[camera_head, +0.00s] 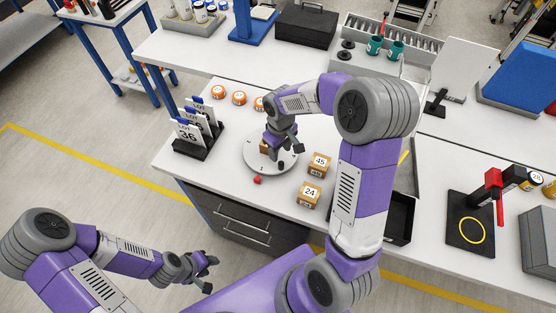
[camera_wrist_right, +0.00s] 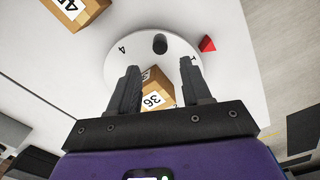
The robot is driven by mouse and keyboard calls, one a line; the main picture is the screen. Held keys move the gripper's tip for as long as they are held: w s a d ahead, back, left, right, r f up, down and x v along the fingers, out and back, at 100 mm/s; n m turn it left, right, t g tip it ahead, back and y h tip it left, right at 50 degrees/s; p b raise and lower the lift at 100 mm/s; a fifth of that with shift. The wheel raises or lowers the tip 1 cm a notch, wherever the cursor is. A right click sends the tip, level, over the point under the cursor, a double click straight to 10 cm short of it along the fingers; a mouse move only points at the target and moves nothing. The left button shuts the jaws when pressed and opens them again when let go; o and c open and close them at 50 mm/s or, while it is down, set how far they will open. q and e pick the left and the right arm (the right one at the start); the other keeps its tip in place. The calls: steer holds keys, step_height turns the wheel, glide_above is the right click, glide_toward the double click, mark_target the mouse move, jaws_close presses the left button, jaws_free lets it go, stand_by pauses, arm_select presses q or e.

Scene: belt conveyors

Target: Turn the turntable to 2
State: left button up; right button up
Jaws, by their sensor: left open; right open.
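The white round turntable (camera_head: 258,160) lies on the workbench. In the right wrist view the turntable (camera_wrist_right: 136,42) shows the digits 4 and 1 near its rim and a dark peg (camera_wrist_right: 160,43). A red pointer (camera_wrist_right: 207,44) lies beside the rim, close to the 1; it also shows in the head view (camera_head: 257,180). A wooden block marked 36 (camera_wrist_right: 154,88) sits on the turntable between the fingers of my right gripper (camera_wrist_right: 160,80). The fingers are open and apart from the block's sides. My left gripper (camera_head: 204,268) is open and empty, off the bench's front.
Blocks marked 45 (camera_head: 319,164) and 24 (camera_head: 309,194) stand right of the turntable. A card rack (camera_head: 199,145) stands left. Several orange discs (camera_head: 218,92) lie behind. A black tray (camera_head: 399,219) and a red-handled device (camera_head: 470,237) are at right.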

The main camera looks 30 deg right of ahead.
mark_target(281, 163)
steer(key=f, duration=0.6)
steer(key=shift+s+f, duration=0.2)
steer(key=shift+s, duration=0.1)
jaws_close()
